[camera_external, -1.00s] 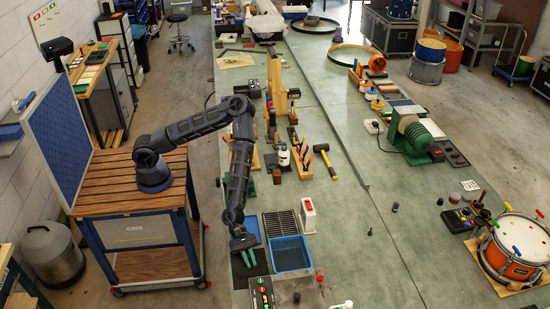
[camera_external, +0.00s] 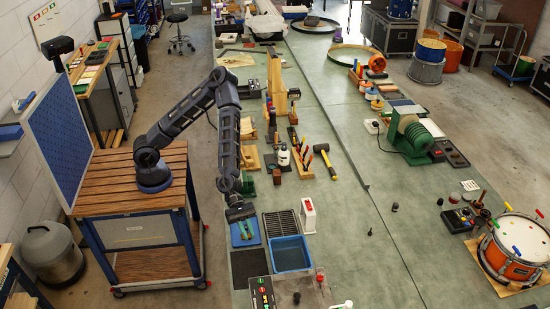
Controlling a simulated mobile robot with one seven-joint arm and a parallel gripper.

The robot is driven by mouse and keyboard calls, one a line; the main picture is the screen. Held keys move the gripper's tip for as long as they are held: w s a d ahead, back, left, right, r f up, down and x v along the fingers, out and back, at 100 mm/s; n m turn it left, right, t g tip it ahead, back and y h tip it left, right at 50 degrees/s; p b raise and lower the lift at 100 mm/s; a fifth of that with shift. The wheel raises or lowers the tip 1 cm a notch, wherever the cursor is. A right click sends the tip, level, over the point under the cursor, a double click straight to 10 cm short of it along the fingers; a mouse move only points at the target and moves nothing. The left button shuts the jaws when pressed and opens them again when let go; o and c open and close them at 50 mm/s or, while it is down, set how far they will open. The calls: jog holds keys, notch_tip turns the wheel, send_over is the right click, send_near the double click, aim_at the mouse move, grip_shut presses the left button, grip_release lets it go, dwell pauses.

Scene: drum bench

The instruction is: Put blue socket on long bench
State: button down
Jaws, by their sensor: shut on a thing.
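The long bench (camera_external: 345,235) has a pale green top and runs away from the camera through the middle of the view. My gripper (camera_external: 243,231) points down over a shallow blue tray (camera_external: 235,240) near the bench's left edge. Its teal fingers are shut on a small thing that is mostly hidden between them. I cannot make out that thing's colour or shape, and I cannot pick out the blue socket anywhere else. The height of the fingers above the tray is unclear.
A dark mat (camera_external: 247,265), a slotted black grate (camera_external: 280,223), a blue bin (camera_external: 290,254) and a white-and-red box (camera_external: 308,216) surround the gripper. A control box (camera_external: 262,295) stands in front. The bench is largely clear right of the bin.

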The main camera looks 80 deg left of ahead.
jog(key=shift+r, duration=0.2)
jog(key=shift+w, duration=0.1)
jog(key=w+a+f+n+t+y, duration=0.2)
jog(key=w+a+n+t+y, duration=0.15)
jog(key=w+a, duration=0.95)
jog(key=w+a+f+n+t+y, duration=0.15)
jog(key=w+a+n+t, duration=0.25)
jog(key=w+a, duration=0.9)
jog(key=w+a+n+t+y, duration=0.1)
jog(key=w+a, duration=0.3)
jog(key=a, duration=0.7)
jog(key=w+a+f+n+y, duration=0.1)
jog(key=w+a+n+y, duration=0.3)
jog(key=a, duration=0.8)
jog(key=w+a+n+t+y, duration=0.1)
jog(key=w+a, duration=0.4)
jog(key=a, duration=0.7)
jog(key=shift+a+f+n+t+y, duration=0.1)
jog(key=shift+f+n+t+y, duration=0.3)
jog(key=shift+n+y, duration=0.5)
